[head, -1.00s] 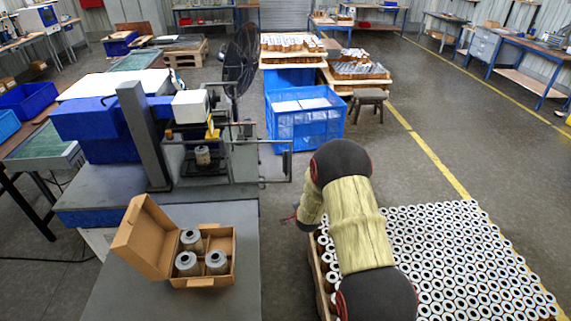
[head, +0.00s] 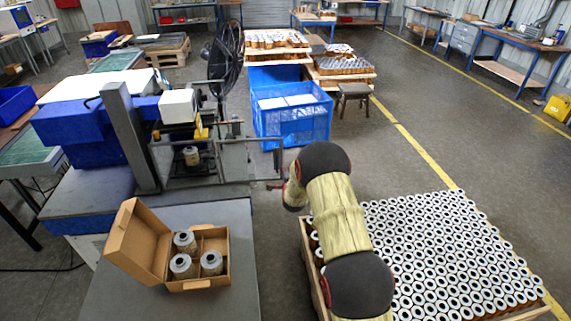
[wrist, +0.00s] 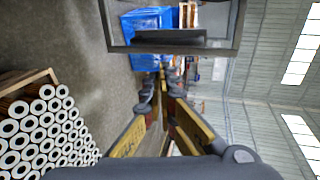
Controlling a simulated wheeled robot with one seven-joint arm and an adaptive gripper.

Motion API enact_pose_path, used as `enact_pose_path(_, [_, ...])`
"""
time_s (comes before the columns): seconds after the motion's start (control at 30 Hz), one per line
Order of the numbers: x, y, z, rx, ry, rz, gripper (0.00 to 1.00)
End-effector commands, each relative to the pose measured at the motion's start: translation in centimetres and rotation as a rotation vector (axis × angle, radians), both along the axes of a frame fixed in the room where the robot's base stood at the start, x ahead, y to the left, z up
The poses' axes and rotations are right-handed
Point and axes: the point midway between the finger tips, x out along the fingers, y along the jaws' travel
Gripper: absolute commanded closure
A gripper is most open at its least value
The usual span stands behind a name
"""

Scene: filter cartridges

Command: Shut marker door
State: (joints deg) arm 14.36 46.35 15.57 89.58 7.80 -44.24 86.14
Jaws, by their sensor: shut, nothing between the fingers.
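The marker is a blue machine (head: 83,133) with a white head box (head: 178,105) at left in the head view. Its door (head: 236,163) is a thin grey frame, swung open and jutting right, with an upright handle (head: 280,160) at its free end. A cartridge (head: 191,156) stands inside under the head. My gripper (head: 280,187) is just below and beside the door handle, mostly hidden by my arm. In the wrist view, my gripper (wrist: 166,75) is shut and empty. The door frame (wrist: 175,49) crosses above its fingertips, with the dark handle; I cannot tell whether they touch.
An open carton (head: 196,258) with 3 cartridges sits on the grey table in front of the marker. A crate (head: 311,268) packed with cartridges stands at right below my arm. A blue mesh bin (head: 293,118) stands behind the door. Floor between is clear.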

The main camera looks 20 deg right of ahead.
Motion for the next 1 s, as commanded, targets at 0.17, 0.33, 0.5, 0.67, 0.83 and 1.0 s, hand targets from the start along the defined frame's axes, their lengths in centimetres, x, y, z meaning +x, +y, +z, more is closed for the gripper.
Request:
enact_pose_path(0.17, [2.7, -1.0, -1.0, 0.0, -0.001, 0.0, 1.0])
enact_pose_path(0.33, [5.0, -1.8, -1.1, 0.0, -0.001, 0.0, 1.0])
enact_pose_path(0.5, [6.3, -2.3, -1.1, 0.0, 0.0, 0.0, 1.0])
enact_pose_path(0.67, [6.8, -2.5, -1.0, 0.0, 0.0, 0.0, 1.0])
enact_pose_path(0.83, [6.8, -2.5, -1.0, 0.0, 0.0, 0.0, 1.0])
enact_pose_path(1.0, [6.9, -2.6, -1.1, 0.0, 0.0, 0.0, 1.0])
